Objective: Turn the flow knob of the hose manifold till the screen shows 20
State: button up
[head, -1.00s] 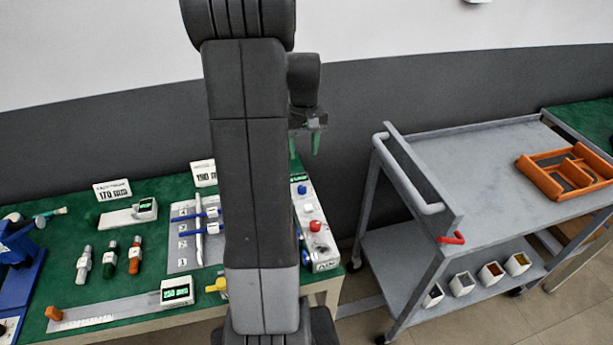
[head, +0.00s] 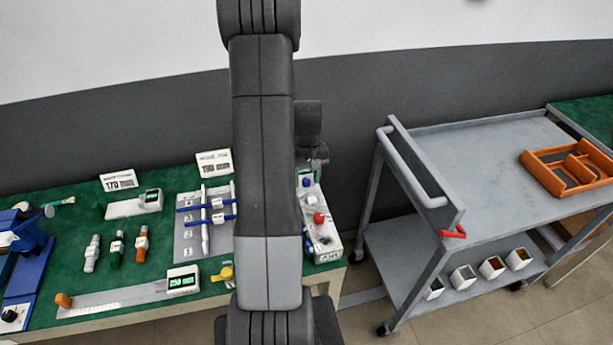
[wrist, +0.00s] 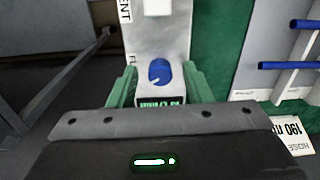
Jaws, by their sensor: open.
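The manifold is a long white panel (head: 325,240) at the right end of the green table. In the wrist view its blue knob (wrist: 159,71) has a pale pointer mark and sits beside lettering that starts with "FL". A small screen with green digits (wrist: 160,101) lies just below the knob, partly cut off by my gripper body, and I cannot read its value. My gripper (wrist: 160,74) is open, with a green finger on each side of the knob.
A red knob (head: 319,217) stands nearer the front of the panel. Left of it is a grey board (head: 186,243) with blue bars and white tubes. A grey cart (head: 480,150) stands to the right, across a gap.

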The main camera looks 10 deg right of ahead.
jog(key=shift+c, duration=0.5)
grip_shut()
jog(key=shift+m, duration=0.3)
jog(key=m+b, duration=0.2)
jog(key=m, duration=0.3)
jog(key=shift+m+b, duration=0.3)
jog(key=shift+b, duration=0.1)
jog(key=m+b, duration=0.1)
jog(key=m, duration=0.4)
jog(key=shift+r+m, duration=0.1)
jog(key=shift+m, duration=0.3)
jog(key=shift+o, duration=0.5)
grip_release()
